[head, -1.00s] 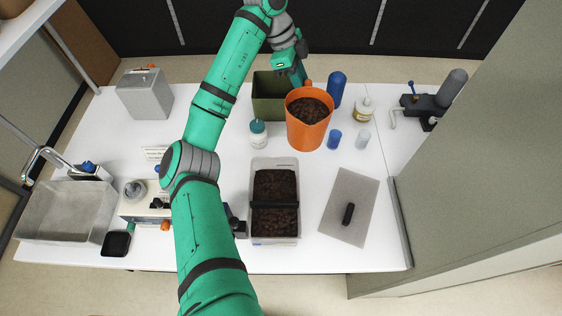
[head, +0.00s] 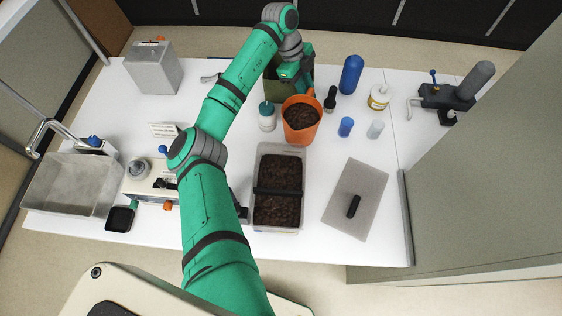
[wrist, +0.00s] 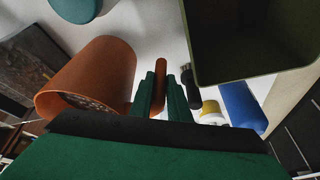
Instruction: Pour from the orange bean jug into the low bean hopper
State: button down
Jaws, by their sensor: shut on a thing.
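The orange bean jug (head: 299,132) is full of dark beans and looks about upright in the head view. In the wrist view the jug (wrist: 98,70) is left of my fingers. My gripper (wrist: 159,88) is shut on the jug's orange handle (wrist: 160,68); in the head view my gripper (head: 303,85) is behind the jug and partly hidden. The low bean hopper (head: 301,215) seems to be the low clear bin nearer the front, holding dark beans with a black bar across it. The jug is just beyond the bin's far edge; its exact height is unclear.
An olive box (head: 272,90) stands behind the jug. A white teal-topped jar (head: 267,121) is left of it; a black item (head: 331,98) and blue bottle (head: 351,75) are right. A grey lid (head: 366,183) lies right of the bin. A machine (head: 150,188) is left.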

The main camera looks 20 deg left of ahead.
aim_at(310, 91)
jog(key=r, duration=0.1)
jog(key=s+r+t, duration=0.1)
jog(key=r+t, duration=0.1)
jog(key=shift+s+d+r, duration=0.1)
jog(key=shift+s+r, duration=0.05)
jog(key=shift+s, duration=0.2)
jog(key=shift+s+r, duration=0.2)
jog(key=shift+r, duration=0.1)
jog(key=shift+s+r+m+t, duration=0.15)
jog(key=shift+s+r+t, duration=0.2)
jog(key=shift+r, duration=0.1)
jog(key=shift+s+r+m+t, duration=0.15)
jog(key=shift+s+r+t, duration=0.05)
jog(key=shift+r+t, duration=0.2)
jog(key=shift+r, duration=0.55)
jog(key=shift+s+a+r+t, duration=0.15)
jog(key=shift+a+t, duration=0.1)
jog(key=shift+a, duration=0.05)
jog(key=shift+s+d+r, duration=0.15)
jog(key=shift+d+r, duration=0.1)
jog(key=shift+r, duration=0.05)
jog(key=shift+s+a+r+t, duration=0.1)
jog(key=shift+s+r+t, duration=0.2)
jog(key=shift+r, duration=0.3)
jog(key=shift+s+r+t, duration=0.2)
jog(key=shift+r+t, duration=0.1)
jog(key=shift+r, duration=0.25)
jog(key=shift+s+r, duration=0.1)
jog(key=shift+r, duration=0.05)
